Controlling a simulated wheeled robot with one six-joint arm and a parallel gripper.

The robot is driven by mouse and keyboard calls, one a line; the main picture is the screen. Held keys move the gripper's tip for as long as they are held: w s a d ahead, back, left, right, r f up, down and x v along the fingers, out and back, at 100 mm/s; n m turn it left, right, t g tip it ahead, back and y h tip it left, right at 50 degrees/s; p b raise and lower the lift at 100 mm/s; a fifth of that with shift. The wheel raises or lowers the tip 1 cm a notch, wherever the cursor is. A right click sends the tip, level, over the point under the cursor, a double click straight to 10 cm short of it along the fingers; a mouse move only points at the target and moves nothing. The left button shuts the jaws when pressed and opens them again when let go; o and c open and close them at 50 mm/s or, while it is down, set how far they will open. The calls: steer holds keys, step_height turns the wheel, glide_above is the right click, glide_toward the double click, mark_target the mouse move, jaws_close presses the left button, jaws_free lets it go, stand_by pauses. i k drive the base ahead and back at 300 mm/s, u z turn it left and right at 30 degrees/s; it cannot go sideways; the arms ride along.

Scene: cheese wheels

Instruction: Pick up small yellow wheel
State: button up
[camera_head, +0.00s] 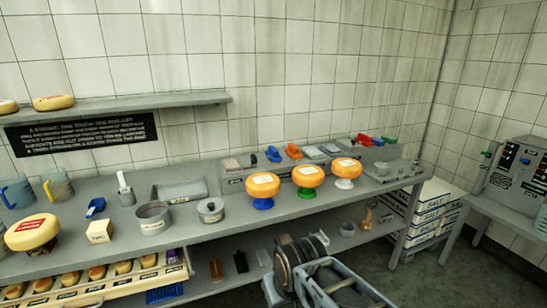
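Several small yellow wheels (97,272) sit in a row in a long pale tray on the lower shelf at left. A larger yellow wheel (31,231) with a red label rests on the bench's left end. Three orange-yellow wheels stand on the bench: one on a blue stand (262,185), one on a green stand (308,176), one on a white stand (347,168). Which one the task names, I cannot tell. My folded arm (318,277) shows at bottom centre, apart from all the wheels. I cannot make out its fingertips or anything held.
The grey bench (240,220) carries a pot (153,217), a lidded pot (210,210), a small box (100,231) and jugs (57,187). Two more wheels (53,102) lie on the wall shelf. Salt boxes (432,204) are stacked at right. Floor is clear at lower right.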

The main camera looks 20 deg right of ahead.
mark_target(32, 231)
steer(key=u, duration=1.35)
